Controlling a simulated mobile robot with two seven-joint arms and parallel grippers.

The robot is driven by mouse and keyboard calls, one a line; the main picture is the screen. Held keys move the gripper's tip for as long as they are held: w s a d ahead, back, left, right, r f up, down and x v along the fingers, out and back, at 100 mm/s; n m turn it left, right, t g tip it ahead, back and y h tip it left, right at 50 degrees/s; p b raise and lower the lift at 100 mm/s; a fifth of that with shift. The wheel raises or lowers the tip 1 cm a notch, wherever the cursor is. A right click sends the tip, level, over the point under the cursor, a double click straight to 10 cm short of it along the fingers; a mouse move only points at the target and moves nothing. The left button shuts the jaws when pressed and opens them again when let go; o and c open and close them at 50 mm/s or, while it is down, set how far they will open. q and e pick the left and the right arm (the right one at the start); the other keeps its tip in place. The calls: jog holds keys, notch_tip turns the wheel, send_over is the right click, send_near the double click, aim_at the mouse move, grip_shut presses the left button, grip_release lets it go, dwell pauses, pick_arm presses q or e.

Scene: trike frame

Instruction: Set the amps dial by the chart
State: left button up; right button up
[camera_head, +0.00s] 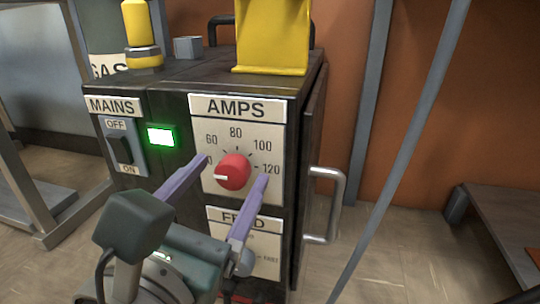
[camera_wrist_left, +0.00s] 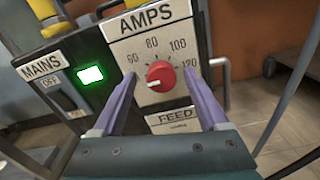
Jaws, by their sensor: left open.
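The red amps dial (camera_head: 234,171) sits on a white AMPS plate (camera_head: 236,112) on the front of a dark machine. The plate shows 60, 80, 100 and 120; a lower-left number is partly hidden by a finger. The dial's white pointer faces left and slightly down, near that number. My left gripper (camera_head: 236,171) is open, with one purple finger on each side of the dial; contact cannot be told. The dial (camera_wrist_left: 160,75) also shows between the fingers in the left wrist view. No chart is recognisable in view. My right gripper is not in view.
A MAINS switch (camera_head: 120,149) and a lit green lamp (camera_head: 160,136) are left of the dial. The FEED plate (camera_head: 262,244) below is partly hidden by my gripper. A metal handle (camera_head: 338,205) juts out at right. A yellow holder (camera_head: 272,38) stands on top.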

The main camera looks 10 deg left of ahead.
pick_arm(q)
jog(key=shift+d, duration=0.15)
jog(key=shift+c, duration=0.2)
jog(key=c, duration=0.4)
grip_shut()
